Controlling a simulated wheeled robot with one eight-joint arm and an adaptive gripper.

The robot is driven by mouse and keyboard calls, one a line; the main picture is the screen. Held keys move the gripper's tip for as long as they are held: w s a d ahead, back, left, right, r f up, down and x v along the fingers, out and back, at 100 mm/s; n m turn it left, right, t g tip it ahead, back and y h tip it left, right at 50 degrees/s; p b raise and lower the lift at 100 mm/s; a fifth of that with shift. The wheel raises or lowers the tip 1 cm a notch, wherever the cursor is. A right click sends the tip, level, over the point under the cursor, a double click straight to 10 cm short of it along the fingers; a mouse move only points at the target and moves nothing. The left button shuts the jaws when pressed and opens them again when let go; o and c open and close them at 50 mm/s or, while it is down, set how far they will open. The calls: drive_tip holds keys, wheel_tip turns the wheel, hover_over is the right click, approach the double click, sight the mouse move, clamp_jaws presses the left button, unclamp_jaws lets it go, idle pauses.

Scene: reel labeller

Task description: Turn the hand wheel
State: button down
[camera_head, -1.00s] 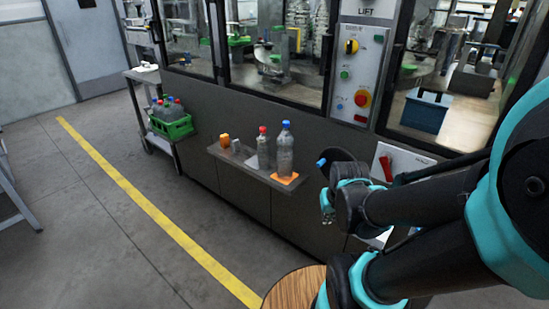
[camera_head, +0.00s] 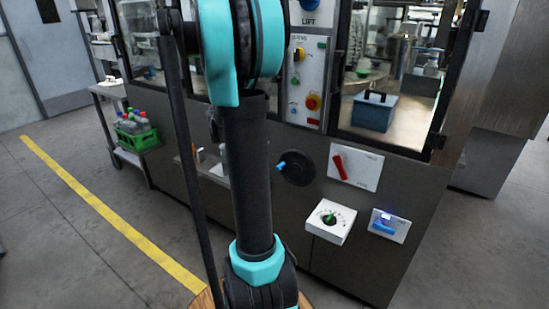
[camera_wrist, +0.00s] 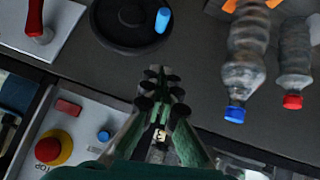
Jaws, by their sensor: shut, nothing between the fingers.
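The hand wheel is a black disc (camera_head: 297,170) with a blue handle (camera_head: 281,166) at its left edge, on the dark front panel of the machine in the head view. In the wrist view, which is upside down, the hand wheel (camera_wrist: 118,30) is cut off by the top edge and its blue handle (camera_wrist: 162,20) shows at its right. My gripper (camera_wrist: 162,86) shows in the wrist view with its fingers shut and empty. The fingers appear below the wheel in that picture, apart from it. In the head view my arm hides the gripper.
Right of the wheel are a red lever (camera_head: 339,167), a white box with a green-marked dial (camera_head: 330,221) and a blue switch (camera_head: 383,227). An emergency stop (camera_head: 313,102) is above. A blue-capped bottle (camera_wrist: 243,62) and a red-capped bottle (camera_wrist: 294,60) stand beside the wheel.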

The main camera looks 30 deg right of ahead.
hover_over(282, 161)
drive_tip(key=a, duration=0.3)
wheel_tip(282, 161, down, 7)
drive_tip(key=shift+d, duration=0.1)
drive_tip(key=shift+s+f, duration=0.2)
drive_tip(key=shift+f, duration=0.95)
drive_tip(key=shift+s+f, duration=0.15)
drive_tip(key=shift+f, duration=0.6)
drive_tip(key=shift+f, duration=0.1)
